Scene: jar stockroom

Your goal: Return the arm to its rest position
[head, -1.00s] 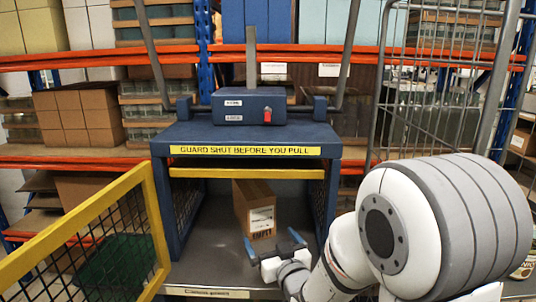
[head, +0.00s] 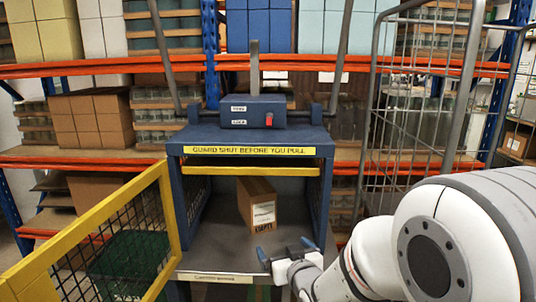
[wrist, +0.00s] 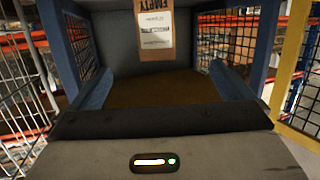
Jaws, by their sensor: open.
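My gripper (head: 287,254) is open and empty, with its two blue fingers spread apart in front of the blue press-like machine (head: 255,140). Its fingers also show at both sides of the wrist view (wrist: 160,100). A brown cardboard box (head: 259,205) with a white label stands inside the machine on its grey floor, beyond the fingers and apart from them. The box also shows in the wrist view (wrist: 154,40). My white and grey arm reaches in from the lower right.
A yellow-framed mesh guard (head: 90,245) stands swung open at the left. A wire cage trolley (head: 420,110) stands at the right. Orange-beamed shelves (head: 100,70) with boxes and jars fill the back. A green crate (head: 130,262) sits behind the guard's mesh.

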